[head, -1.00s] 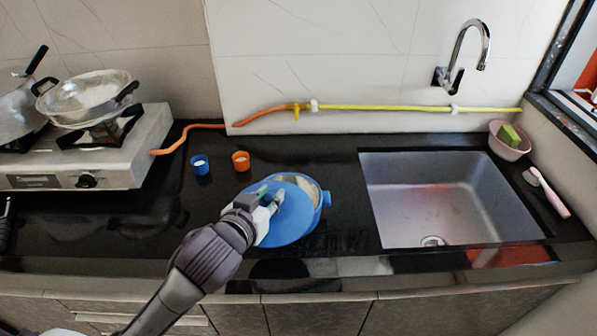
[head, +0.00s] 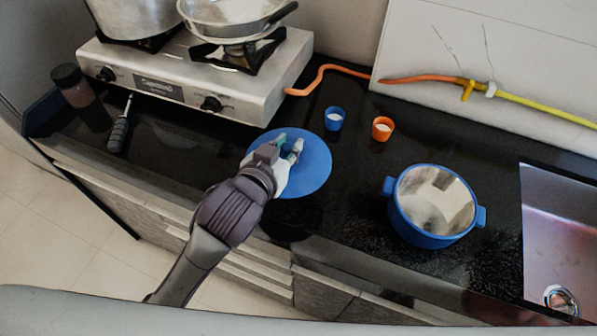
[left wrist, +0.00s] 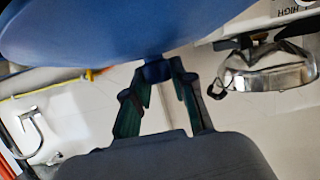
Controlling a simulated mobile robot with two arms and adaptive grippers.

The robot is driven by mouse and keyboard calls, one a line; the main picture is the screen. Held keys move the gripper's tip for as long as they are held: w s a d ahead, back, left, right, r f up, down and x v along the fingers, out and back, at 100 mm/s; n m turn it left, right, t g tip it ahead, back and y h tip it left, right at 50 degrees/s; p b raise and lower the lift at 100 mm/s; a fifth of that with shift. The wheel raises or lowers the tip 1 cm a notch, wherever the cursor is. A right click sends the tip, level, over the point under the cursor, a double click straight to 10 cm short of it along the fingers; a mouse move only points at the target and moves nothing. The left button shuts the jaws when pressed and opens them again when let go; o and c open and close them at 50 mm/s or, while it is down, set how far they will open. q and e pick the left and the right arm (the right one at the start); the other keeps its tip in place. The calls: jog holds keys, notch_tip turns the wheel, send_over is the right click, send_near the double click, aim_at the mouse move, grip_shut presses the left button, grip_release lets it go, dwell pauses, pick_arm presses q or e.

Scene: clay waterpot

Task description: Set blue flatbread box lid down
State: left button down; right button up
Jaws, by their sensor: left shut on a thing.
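The round blue flatbread box lid (head: 312,172) is at the left part of the counter, in front of the blue cup. My left gripper (head: 288,147) is over it, shut on the lid's knob. In the left wrist view the blue lid (left wrist: 90,28) fills the top left, and the knob (left wrist: 157,70) sits between the fingers (left wrist: 162,95). I cannot tell whether the lid touches the counter. The blue flatbread box (head: 433,207) stands open to the right, with a shiny metal inside and two side handles. My right gripper is not in view.
A two-burner stove (head: 205,85) with pans stands behind the lid. A blue cup (head: 334,118) and an orange cup (head: 382,129) are close by. The sink (head: 565,230) is far right.

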aim_at(317, 154)
pick_arm(q)
jog(key=s+d+m+g+h+b, duration=0.15)
jog(key=d+m+h, duration=0.25)
jog(key=d, duration=1.2)
jog(key=shift+g+h, duration=0.3)
jog(key=shift+g, duration=0.25)
jog(key=w+a+f, duration=0.1)
jog(key=a+f, duration=0.1)
jog(key=a, duration=0.1)
jog(key=w+a+f, duration=0.2)
jog(key=a, duration=0.1)
jog(key=w+a+f, duration=0.2)
jog(key=a, duration=0.1)
jog(key=shift+w+a+f, duration=0.2)
jog(key=shift+a+f, duration=0.05)
jog(key=shift+f, duration=0.15)
jog(key=shift+w+a+f, duration=0.1)
jog(key=shift+a, duration=0.1)
jog(key=shift+f, duration=0.3)
notch_tip(317, 154, down, 3)
jog(key=shift+f, duration=0.3)
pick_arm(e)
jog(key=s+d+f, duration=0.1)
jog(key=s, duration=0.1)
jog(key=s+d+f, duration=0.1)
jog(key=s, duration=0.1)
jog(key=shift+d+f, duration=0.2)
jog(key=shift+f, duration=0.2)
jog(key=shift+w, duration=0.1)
